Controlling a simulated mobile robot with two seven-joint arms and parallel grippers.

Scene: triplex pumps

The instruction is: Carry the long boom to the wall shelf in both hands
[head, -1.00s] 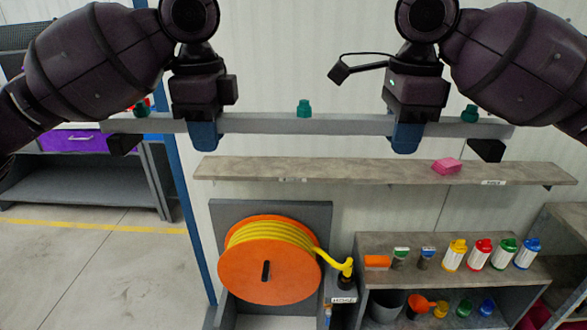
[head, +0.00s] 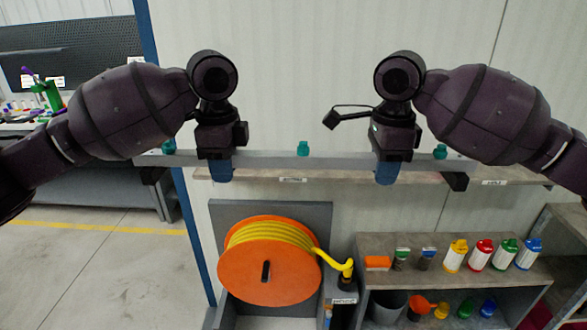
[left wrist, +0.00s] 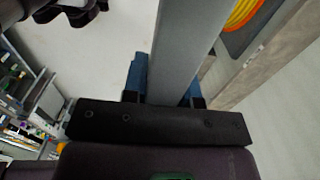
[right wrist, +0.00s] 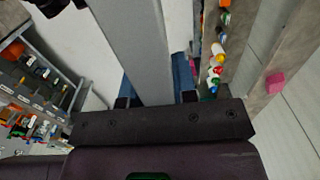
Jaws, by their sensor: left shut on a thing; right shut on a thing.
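The long boom (head: 270,161) is a straight grey bar with several teal nozzles on top and dark brackets near its ends. It lies level across the head view. My left gripper (head: 219,172) is shut on its left part, and my right gripper (head: 387,173) on its right part. The bar also runs between the fingers in the left wrist view (left wrist: 185,50) and right wrist view (right wrist: 135,50). The wall shelf (head: 525,174) is partly hidden behind the boom. Both wrist views show the shelf beside the bar, apart in the picture; I cannot tell the height gap.
Below stand an orange hose reel (head: 262,262) and a low shelf unit (head: 400,247) with several coloured bottles. A blue post (head: 165,90) stands at left, near the boom's left end.

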